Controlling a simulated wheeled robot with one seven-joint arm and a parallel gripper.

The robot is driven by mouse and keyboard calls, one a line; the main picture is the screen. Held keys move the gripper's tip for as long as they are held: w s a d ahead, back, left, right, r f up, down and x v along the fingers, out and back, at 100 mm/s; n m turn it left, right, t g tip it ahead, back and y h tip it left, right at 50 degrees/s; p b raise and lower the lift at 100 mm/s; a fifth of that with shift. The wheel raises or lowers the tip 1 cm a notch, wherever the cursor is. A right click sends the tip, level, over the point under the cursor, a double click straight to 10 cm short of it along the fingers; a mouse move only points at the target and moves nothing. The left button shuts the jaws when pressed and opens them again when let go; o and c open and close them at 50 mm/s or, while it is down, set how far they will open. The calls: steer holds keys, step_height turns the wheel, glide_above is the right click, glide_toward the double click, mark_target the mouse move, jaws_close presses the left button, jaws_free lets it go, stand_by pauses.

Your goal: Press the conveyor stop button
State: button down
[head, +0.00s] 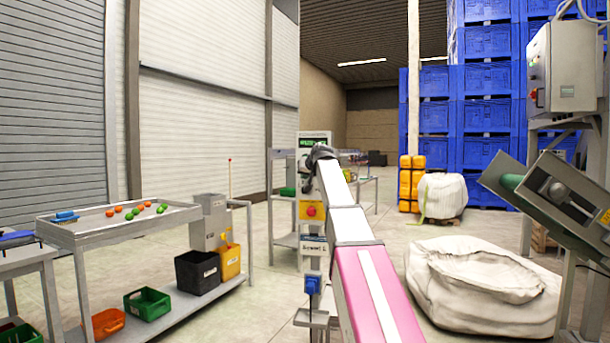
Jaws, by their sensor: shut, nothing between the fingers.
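My pale arm with a pink link reaches up from the bottom of the head view. My gripper (320,153), small and dark at the arm's far end, shows above the yellow box. It is shut and holds nothing. I see no contact with the button. The fingertips are too small to make out in detail.
A steel table (120,233) with small orange and green balls stands at left. Below are green, orange, black and yellow bins. A big white bag (482,285) and a tilted conveyor (550,195) stand at right. Blue crates (487,95) are stacked behind. Open floor lies behind the steel table.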

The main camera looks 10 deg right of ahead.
steer(key=shift+w+d, duration=0.1)
steer(key=shift+w, duration=0.1)
stand_by(0.6)
steer(key=shift+s+a, duration=0.35)
steer(key=shift+s, duration=0.45)
steer(key=s, duration=0.1)
steer(key=s+a, duration=0.1)
steer(key=s, duration=0.1)
steer(key=s+a, duration=0.1)
steer(key=shift+s, duration=0.3)
stand_by(0.5)
